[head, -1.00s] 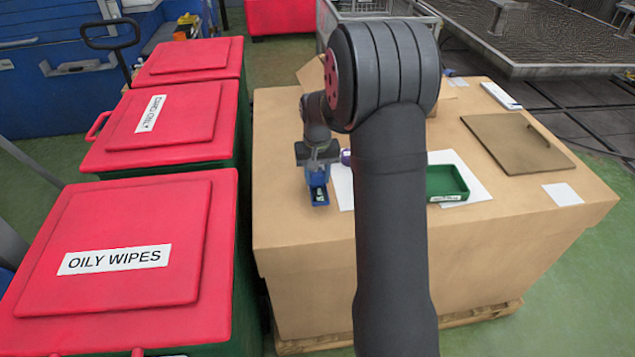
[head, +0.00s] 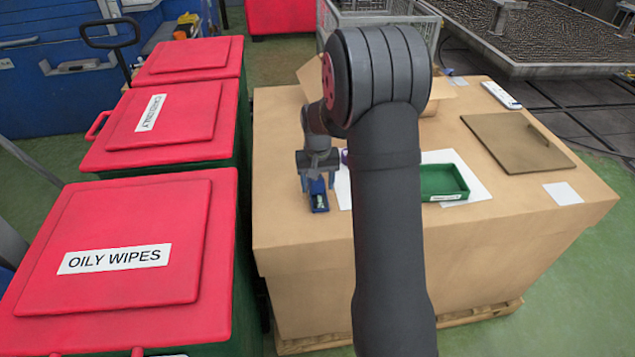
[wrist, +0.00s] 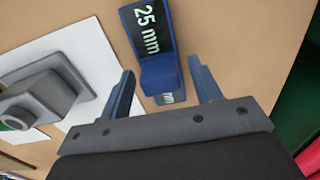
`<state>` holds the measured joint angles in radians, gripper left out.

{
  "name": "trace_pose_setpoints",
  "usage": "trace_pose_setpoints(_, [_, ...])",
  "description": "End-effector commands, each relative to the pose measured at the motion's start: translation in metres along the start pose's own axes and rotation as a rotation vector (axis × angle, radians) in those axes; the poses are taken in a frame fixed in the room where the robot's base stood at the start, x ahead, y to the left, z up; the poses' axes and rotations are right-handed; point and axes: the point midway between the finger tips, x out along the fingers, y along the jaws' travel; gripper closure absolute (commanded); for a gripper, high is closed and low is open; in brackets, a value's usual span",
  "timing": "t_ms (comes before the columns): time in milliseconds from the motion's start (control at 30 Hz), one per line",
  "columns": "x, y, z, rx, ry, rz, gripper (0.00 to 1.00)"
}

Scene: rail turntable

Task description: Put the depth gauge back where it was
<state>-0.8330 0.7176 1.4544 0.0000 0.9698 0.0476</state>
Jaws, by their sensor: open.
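A blue block-like piece with a dark "25 mm" label (wrist: 150,35), which I take to be the depth gauge, lies on the cardboard surface. In the head view the blue piece (head: 319,203) is near the left edge of the box top, left of the white sheet. My gripper (wrist: 160,68) is open, its blue fingers on either side of the near end of the piece, with gaps showing. In the head view my gripper (head: 317,178) is just above and behind the piece. Whether the fingers reach down beside it cannot be told.
A green tray (head: 428,198) stands on a white sheet (head: 478,176) to the right. A grey block-shaped object (wrist: 45,98) is left of my gripper in the wrist view. A brown board (head: 515,142) lies further right. Red-lidded bins (head: 130,290) stand left.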

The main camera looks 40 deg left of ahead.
Motion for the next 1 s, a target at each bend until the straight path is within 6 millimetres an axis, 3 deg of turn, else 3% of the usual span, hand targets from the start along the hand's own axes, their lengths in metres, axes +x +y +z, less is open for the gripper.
trace_pose_setpoints(167, [-0.022, 0.0, -0.001, 0.0, 0.005, 0.0, 0.42])
trace_pose_setpoints(400, [-0.075, 0.0, -0.001, 0.0, 0.004, 0.0, 0.42])
trace_pose_setpoints(600, [-0.108, 0.0, -0.001, 0.0, 0.004, 0.0, 0.42])
trace_pose_setpoints(767, [-0.12, 0.0, 0.0, 0.0, 0.002, 0.0, 0.42])
trace_pose_setpoints(1000, [-0.122, 0.0, 0.0, 0.0, 0.0, 0.0, 0.42])
